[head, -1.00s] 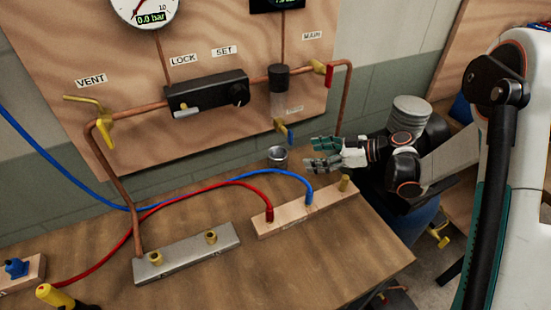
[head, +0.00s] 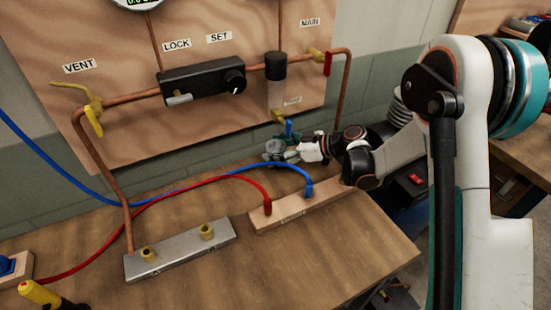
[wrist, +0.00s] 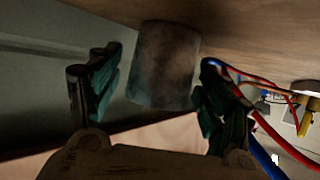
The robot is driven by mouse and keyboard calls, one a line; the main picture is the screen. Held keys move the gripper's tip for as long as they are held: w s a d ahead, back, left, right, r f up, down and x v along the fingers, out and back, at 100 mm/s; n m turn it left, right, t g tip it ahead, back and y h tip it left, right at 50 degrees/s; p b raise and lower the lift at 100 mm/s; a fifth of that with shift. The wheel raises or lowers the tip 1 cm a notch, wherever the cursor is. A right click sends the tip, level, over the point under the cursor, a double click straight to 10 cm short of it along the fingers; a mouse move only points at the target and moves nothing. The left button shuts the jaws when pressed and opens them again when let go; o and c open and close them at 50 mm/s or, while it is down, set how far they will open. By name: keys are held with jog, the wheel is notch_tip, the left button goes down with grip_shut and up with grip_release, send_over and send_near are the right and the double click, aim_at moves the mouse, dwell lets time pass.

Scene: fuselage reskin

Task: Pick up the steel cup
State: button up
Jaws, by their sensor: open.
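The steel cup (head: 275,147) is a small grey metal cup on the workbench near the wall, below the pipe panel. In the wrist view the cup (wrist: 166,65) looks large and stands between the two finger pads, with a visible gap on each side. My gripper (wrist: 158,90) is open, with one finger on either side of the cup. In the head view my gripper (head: 286,143) reaches in from the right, its fingertips at the cup, partly covering it.
A wooden block (head: 305,206) with red and blue hoses stands in front of the cup. A grey metal block (head: 180,248) with brass fittings lies further left. The blue hose (head: 240,167) passes close by the cup. A brass valve with a blue handle (head: 288,129) hangs just above.

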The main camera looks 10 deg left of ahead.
jog(key=shift+a+f, duration=0.15)
jog(key=shift+a, duration=0.1)
jog(key=c, duration=1.2)
jog(key=shift+c, duration=0.2)
